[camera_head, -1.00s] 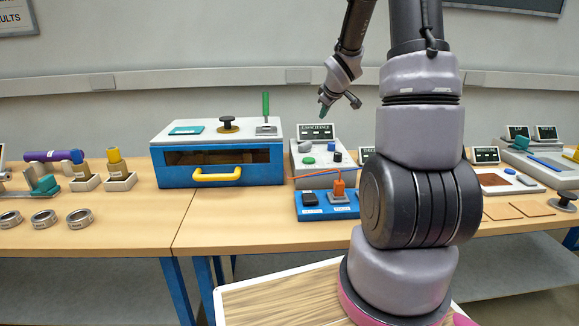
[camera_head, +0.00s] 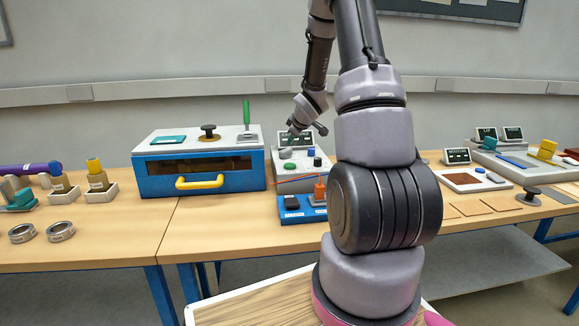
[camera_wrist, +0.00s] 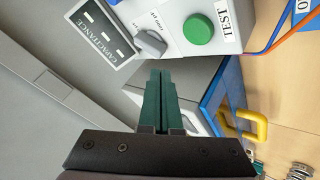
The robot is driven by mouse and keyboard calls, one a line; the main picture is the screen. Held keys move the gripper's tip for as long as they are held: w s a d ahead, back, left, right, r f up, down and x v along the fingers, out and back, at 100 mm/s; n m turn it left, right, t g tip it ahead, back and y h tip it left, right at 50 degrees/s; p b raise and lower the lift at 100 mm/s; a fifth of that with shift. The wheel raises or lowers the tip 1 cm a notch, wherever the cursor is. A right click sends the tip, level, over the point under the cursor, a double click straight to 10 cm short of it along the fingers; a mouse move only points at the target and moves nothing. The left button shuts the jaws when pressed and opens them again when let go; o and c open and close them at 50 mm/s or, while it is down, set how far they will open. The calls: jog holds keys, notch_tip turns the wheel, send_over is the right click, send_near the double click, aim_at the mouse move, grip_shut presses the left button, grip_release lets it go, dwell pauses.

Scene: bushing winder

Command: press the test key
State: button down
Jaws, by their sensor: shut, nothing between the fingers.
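The test key is a round green button (camera_wrist: 198,28) beside a TEST label on the grey capacitance meter (camera_wrist: 218,55). In the head view the green button (camera_head: 285,154) is on the left of the meter's top. A grey knob (camera_wrist: 150,43) is next to it, and a dark CAPACITANCE display (camera_wrist: 90,35) stands behind. My gripper (camera_wrist: 161,75) has dark green fingers held together with nothing between them. In the head view my gripper (camera_head: 292,138) is over the meter's back left, close to the knob. In the wrist view the fingertips appear apart from the button.
A blue box with a yellow handle (camera_head: 199,182) stands left of the meter. A blue tray (camera_head: 300,213) with a black block and an orange part is in front, with red and blue wires (camera_wrist: 289,25) nearby. The table in front of the blue box is clear.

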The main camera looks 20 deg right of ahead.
aim_at(292, 166)
jog(key=shift+f, duration=3.3)
jog(key=shift+f, duration=0.4)
jog(key=shift+f, duration=0.45)
jog(key=shift+r, duration=0.85)
jog(key=shift+r, duration=2.5)
